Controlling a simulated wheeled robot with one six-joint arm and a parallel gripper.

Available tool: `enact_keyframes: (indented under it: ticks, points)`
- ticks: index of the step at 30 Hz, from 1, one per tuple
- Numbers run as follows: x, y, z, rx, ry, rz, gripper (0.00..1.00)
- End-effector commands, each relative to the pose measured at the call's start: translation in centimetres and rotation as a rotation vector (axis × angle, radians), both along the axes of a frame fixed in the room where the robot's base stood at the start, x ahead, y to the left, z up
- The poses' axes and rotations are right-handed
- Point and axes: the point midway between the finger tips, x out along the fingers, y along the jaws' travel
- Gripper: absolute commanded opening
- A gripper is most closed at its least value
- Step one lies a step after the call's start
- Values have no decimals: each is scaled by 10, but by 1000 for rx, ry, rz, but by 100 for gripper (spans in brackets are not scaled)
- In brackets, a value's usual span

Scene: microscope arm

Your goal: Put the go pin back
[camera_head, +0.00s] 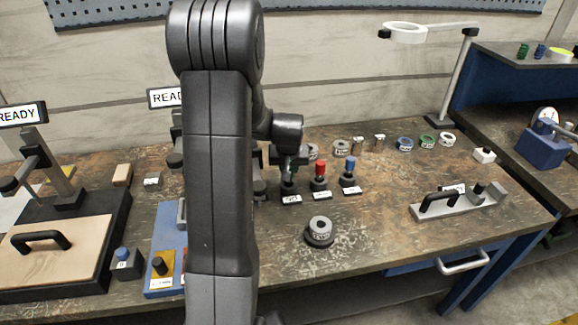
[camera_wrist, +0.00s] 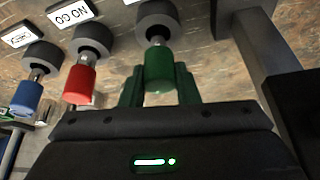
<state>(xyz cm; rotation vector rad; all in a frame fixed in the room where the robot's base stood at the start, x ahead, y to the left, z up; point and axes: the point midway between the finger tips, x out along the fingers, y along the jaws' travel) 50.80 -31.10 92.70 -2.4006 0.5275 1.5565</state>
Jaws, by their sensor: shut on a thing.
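The go pin has a green handle (camera_wrist: 158,68) and a short metal shank. My gripper (camera_wrist: 158,88) is shut on the handle, one finger on each side. The pin's shank end is at a dark round holder (camera_wrist: 154,20); I cannot tell how deep it sits. In the head view my gripper (camera_head: 289,160) is over the leftmost of three holders, partly hidden by my arm. The red pin (camera_head: 320,169), by the NO GO label in the wrist view, and the blue pin (camera_head: 350,164) stand upright in their holders to the right.
A grey ring on a black base (camera_head: 320,231) stands in front of the holders. Several rings and small metal parts line the back. A fixture with a black handle (camera_head: 440,202) lies at right. The bench between is clear.

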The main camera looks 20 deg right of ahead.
Motion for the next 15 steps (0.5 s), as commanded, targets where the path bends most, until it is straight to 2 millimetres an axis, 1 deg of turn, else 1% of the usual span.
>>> enact_keyframes:
  ticks: [5,6,8,9,15]
  points:
    - [0,0,-5,0,-1,0,0]
    - [0,0,-3,0,-1,0,36]
    - [0,0,-3,0,-1,0,48]
    - [0,0,-3,0,-1,0,50]
    - [0,0,-3,0,-1,0,50]
